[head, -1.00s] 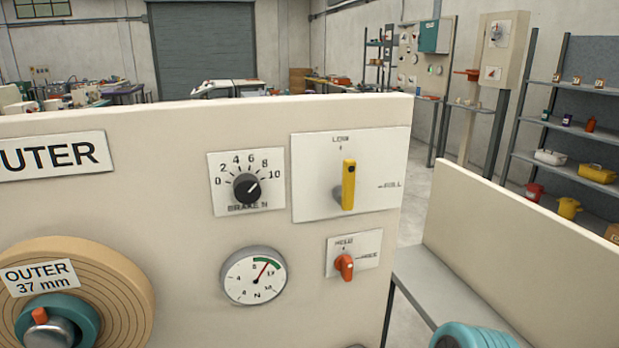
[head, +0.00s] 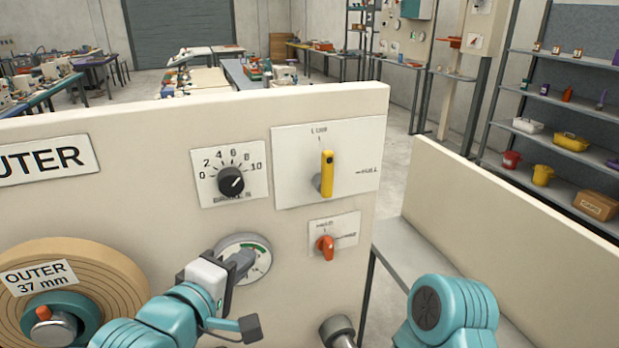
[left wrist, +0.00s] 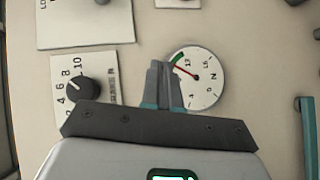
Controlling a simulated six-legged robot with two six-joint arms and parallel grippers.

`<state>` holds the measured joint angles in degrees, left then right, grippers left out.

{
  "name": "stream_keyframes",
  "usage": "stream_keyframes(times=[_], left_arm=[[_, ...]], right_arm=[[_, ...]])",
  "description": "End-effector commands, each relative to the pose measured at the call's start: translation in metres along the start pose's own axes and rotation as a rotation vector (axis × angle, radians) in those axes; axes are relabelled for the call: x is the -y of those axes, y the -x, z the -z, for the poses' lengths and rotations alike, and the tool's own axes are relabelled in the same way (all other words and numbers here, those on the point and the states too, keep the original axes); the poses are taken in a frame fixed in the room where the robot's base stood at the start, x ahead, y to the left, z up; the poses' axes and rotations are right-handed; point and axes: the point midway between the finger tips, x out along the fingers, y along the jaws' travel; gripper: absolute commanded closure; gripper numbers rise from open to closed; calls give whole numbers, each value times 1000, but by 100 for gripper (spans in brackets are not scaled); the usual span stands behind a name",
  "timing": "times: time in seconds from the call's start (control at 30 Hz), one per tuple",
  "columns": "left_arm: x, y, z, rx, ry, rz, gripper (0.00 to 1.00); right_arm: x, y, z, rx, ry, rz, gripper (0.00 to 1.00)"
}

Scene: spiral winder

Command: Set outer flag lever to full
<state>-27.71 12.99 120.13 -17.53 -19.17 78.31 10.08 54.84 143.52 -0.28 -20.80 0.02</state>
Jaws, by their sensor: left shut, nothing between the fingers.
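The outer flag lever is a yellow handle (head: 327,174) on a white plate (head: 366,150) at the upper right of the cream panel. It stands upright, pointing at the upper mark, with the FULL mark to its right. In the left wrist view only a dark, cut-off part of its mount shows at the top edge. My left gripper (head: 243,262) is shut and empty, in front of the round gauge and below the lever. In the left wrist view its fingertips (left wrist: 160,66) are together beside the gauge. My right gripper cannot be made out in the head view.
The black brake knob (head: 231,181) is left of the lever. An orange knob (head: 325,247) is below it. The gauge (left wrist: 203,88) is partly covered by my left gripper in the head view. The wound roll (head: 110,270) is at lower left. The panel's face around the lever is clear.

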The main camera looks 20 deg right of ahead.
Motion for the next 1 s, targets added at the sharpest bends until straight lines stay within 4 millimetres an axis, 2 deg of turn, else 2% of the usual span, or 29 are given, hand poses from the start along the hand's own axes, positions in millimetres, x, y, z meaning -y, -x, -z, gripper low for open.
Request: stream_keyframes(times=[0.03, 0.1, 0.2, 0.23, 0.33, 0.67, 0.77, 1.0], left_arm=[[-42, 12, -5, 9, 30, -72, 100], [-79, 24, -11, 23, 79, -143, 100], [-110, 37, -16, 39, 125, -204, 100], [-115, 40, -17, 42, 132, -213, 100], [-121, 43, -18, 48, 145, -227, 100], [-121, 39, -18, 47, 146, -224, 100], [-124, 28, -18, 48, 146, -222, 100], [-137, -20, -20, 48, 145, -221, 100]], right_arm=[[2, 6, 0, 0, 0, 0, 18], [3, 8, 0, 0, 0, 0, 18], [3, 9, 0, 0, 0, 0, 18], [3, 9, 0, 0, 0, 0, 18], [3, 9, 0, 0, 0, 0, 18], [4, 10, 0, 0, 0, 0, 18], [5, 14, 0, 0, 0, 0, 18], [12, 32, -1, 0, 0, 0, 18]])
